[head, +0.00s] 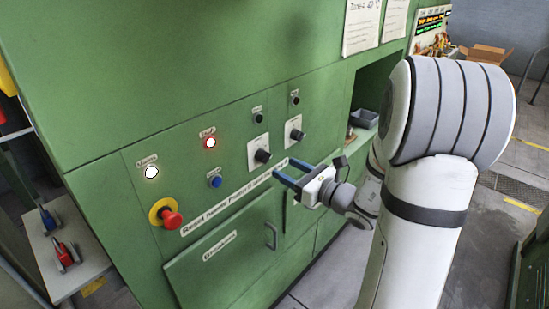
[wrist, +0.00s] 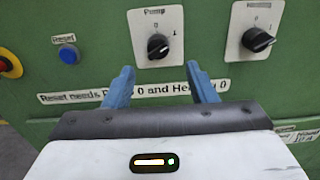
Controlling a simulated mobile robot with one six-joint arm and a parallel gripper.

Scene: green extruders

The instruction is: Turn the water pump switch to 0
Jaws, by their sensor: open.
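The water pump switch is a black rotary knob (wrist: 158,46) on a white plate labelled "Pump", marked 0 at the top and 1 at the right. Its pointer seems turned to the right, towards the 1, but the exact angle is hard to tell. In the head view the knob (head: 262,156) is the left one of two on the green cabinet. My gripper (wrist: 162,70) is open and empty, its blue fingers pointing at the panel just below the knob and apart from it. In the head view my gripper (head: 283,168) is below and right of the knob.
A second black knob (wrist: 257,40) is to the right. A blue reset button (wrist: 67,54) and a red emergency stop (head: 172,218) on yellow are to the left. A white lamp (head: 151,172) and a red lamp (head: 211,142) are lit. A door handle (head: 271,236) sticks out below.

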